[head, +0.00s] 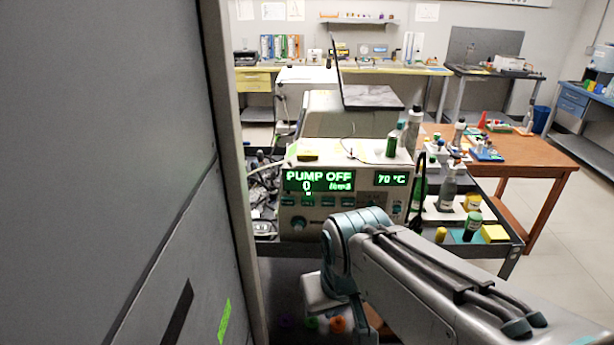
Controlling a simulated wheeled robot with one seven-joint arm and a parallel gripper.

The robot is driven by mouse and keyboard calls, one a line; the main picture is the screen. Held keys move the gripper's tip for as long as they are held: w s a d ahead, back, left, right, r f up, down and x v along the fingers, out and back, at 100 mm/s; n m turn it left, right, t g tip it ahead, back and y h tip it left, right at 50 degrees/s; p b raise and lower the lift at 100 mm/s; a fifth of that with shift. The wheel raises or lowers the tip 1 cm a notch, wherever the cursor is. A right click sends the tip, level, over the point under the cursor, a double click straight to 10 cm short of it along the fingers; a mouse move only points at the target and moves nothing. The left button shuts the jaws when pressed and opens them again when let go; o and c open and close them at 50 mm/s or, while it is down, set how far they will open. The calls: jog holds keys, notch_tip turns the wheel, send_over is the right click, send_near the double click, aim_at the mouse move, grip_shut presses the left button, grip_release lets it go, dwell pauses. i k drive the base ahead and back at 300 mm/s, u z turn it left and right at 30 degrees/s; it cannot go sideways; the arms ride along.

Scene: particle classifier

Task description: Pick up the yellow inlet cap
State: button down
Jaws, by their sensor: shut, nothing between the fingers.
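No part in view can be made out for certain as the yellow inlet cap. A flat yellow piece (308,156) lies on top of the pump instrument (300,222). A small yellow cylinder (440,235) stands on the cart to the right of the instrument. My arm reaches in from the lower right, in front of the instrument, and bends downward at a teal joint. The fingers of my gripper do not show.
The dark cart (512,246) also holds bottles and a yellow block (495,234). A laptop (372,97) stands behind the instrument. Several coloured round things show dimly low in front. A grey panel (110,150) fills the left side. A wooden table (545,150) stands right.

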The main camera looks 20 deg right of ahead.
aim_at(440, 237)
jog(key=z, duration=1.6)
jog(key=i, duration=1.2)
jog(key=z, duration=0.15)
